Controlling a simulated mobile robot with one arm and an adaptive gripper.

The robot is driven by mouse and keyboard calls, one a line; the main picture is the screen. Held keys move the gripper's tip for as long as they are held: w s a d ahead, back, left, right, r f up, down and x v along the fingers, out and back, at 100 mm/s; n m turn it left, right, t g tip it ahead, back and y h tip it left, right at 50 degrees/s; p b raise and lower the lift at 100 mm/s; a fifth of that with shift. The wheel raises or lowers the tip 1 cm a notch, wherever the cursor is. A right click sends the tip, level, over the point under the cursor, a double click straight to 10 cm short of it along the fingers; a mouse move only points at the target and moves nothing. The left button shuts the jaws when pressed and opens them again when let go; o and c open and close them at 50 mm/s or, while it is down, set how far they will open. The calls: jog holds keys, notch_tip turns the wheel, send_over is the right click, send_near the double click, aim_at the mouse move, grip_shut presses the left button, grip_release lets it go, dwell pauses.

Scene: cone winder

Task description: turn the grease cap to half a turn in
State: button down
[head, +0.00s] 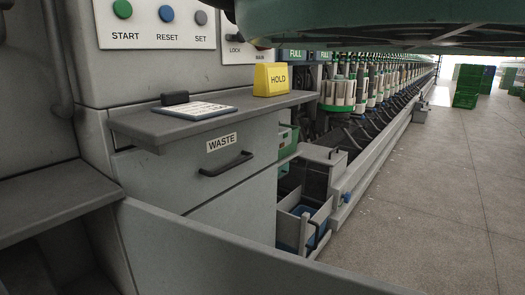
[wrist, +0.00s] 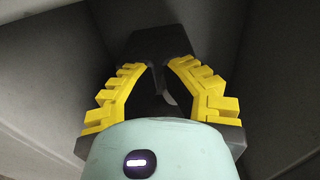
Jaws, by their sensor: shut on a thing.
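My gripper (wrist: 160,85) shows in the wrist view, its two yellow ribbed fingers drawn in from left and right. It is shut on a dark thing at the fingertips, most likely the grease cap. The cap's outline merges with the dark fingertips and cannot be made out, and neither can any mark of how far it is turned. Grey surfaces stand close on both sides of the gripper. In the head view neither the gripper nor a cap that I can clearly identify shows.
In the head view, a grey shelf (head: 140,127) holds a yellow HOLD block (head: 271,79) and a flat card (head: 196,111). Below is a WASTE drawer (head: 230,163) with a dark handle. Spindles (head: 338,92) line the machine. The floor (head: 430,200) at right is clear; green crates (head: 468,85) stand far back.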

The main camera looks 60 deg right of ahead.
jog(key=shift+w+d+r, duration=0.2)
jog(key=shift+d+r, duration=0.05)
jog(key=shift+r, duration=0.15)
dwell(0.4)
jog(key=shift+w+r, duration=0.15)
jog(key=shift+r, duration=1.1)
jog(key=shift+r+p, duration=0.15)
jog(key=shift+p, duration=0.15)
jog(key=shift+a+r, duration=0.15)
jog(key=s, duration=0.6)
jog(key=shift+a, duration=0.3)
